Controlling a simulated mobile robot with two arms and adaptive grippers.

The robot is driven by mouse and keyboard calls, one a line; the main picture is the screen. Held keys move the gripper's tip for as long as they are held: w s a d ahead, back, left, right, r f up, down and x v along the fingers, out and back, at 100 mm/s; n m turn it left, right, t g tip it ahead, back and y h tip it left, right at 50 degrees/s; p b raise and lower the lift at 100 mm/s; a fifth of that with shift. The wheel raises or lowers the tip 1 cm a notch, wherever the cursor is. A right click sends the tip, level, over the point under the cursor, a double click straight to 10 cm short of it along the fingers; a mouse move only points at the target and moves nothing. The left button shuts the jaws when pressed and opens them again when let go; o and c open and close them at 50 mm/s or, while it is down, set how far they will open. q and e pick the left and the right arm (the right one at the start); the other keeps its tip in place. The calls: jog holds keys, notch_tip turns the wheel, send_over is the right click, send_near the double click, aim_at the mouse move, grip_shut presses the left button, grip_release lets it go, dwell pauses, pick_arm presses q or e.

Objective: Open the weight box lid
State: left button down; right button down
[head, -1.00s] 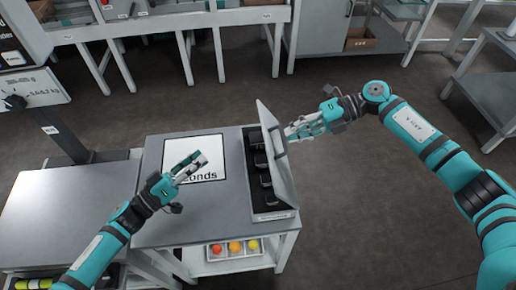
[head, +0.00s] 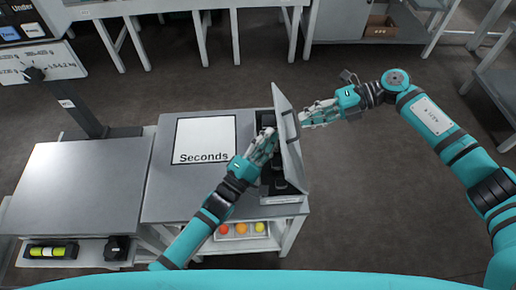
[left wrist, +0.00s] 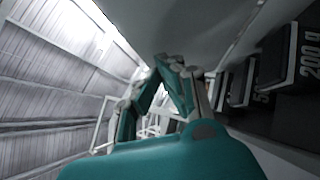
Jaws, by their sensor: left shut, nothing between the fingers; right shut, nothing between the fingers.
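The weight box (head: 284,199) stands at the right edge of the grey table. Its pale lid (head: 292,158) is raised steeply along the box's right side, with a dark handle (head: 290,126) on its outer face. Dark weights (head: 279,187) lie inside; the left wrist view shows one marked 200 g (left wrist: 303,55). My left gripper (head: 270,135) is shut and empty over the box, beside the lid's inner face (left wrist: 200,25); I cannot tell if it touches. My right gripper (head: 304,118) is shut and empty at the lid's outer face, close to the handle.
A white "Seconds" panel (head: 204,140) lies on the table left of the box. A scale post (head: 80,108) stands further left. A tray with several coloured balls (head: 241,232) is below the tabletop. Floor right of the table is clear.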

aim_at(279, 127)
pick_arm(q)
jog(key=shift+w+d+r, duration=0.3)
jog(key=shift+w+d, duration=0.1)
jog(key=shift+w, duration=0.1)
jog(key=shift+d+r+m, duration=0.4)
jog(key=shift+d+r, duration=0.25)
jog(key=shift+d, duration=0.2)
pick_arm(e)
jog(key=shift+a, duration=0.1)
pick_arm(q)
jog(key=shift+a, duration=0.1)
pick_arm(e)
jog(key=c, duration=1.4)
grip_release()
pick_arm(q)
jog(key=shift+a+f+g, duration=0.1)
jog(key=shift+f+g, duration=0.05)
jog(key=shift+g, duration=0.15)
